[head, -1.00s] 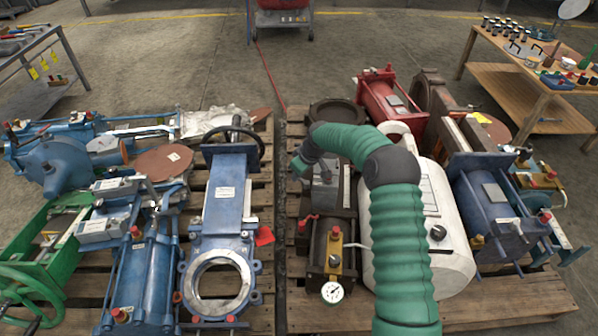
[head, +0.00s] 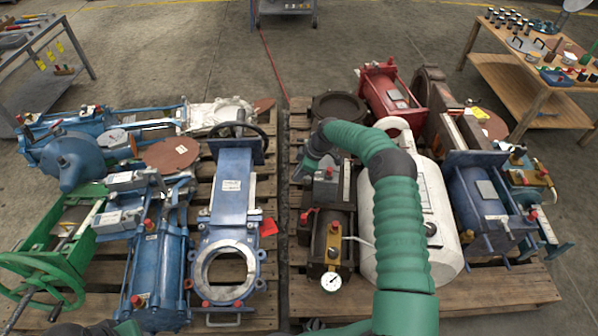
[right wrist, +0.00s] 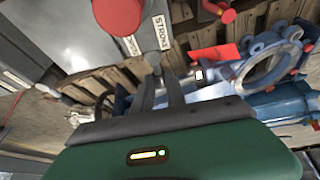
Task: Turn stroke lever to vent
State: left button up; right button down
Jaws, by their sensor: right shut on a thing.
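The grey block (head: 326,190) stands on the right pallet, and its face fills the upper left of the right wrist view (right wrist: 60,30). It bears a red knob (right wrist: 118,14) and a label reading "STROKE" (right wrist: 160,32). My right gripper (head: 309,168) is at the block's left side, beneath my curved green arm. In the right wrist view its dark fingers (right wrist: 160,88) are shut on a small dark lever (right wrist: 152,58) beside the label. The lever is mostly hidden, and its setting cannot be read.
A pressure gauge (head: 331,282) and white tank (head: 438,225) stand close to the block. A blue gate valve (head: 228,200) is on the left pallet. A narrow gap separates the pallets. A wooden table (head: 500,70) stands back right.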

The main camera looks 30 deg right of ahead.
dwell(0.5)
jog(key=c, duration=1.4)
grip_release()
jog(key=shift+o, duration=0.2)
jog(key=p+v, duration=0.7)
jog(key=v, duration=0.9)
jog(key=shift+d+r+p, duration=0.2)
jog(key=shift+r+p, duration=0.1)
jog(key=shift+p, duration=0.1)
jog(key=shift+s, duration=0.15)
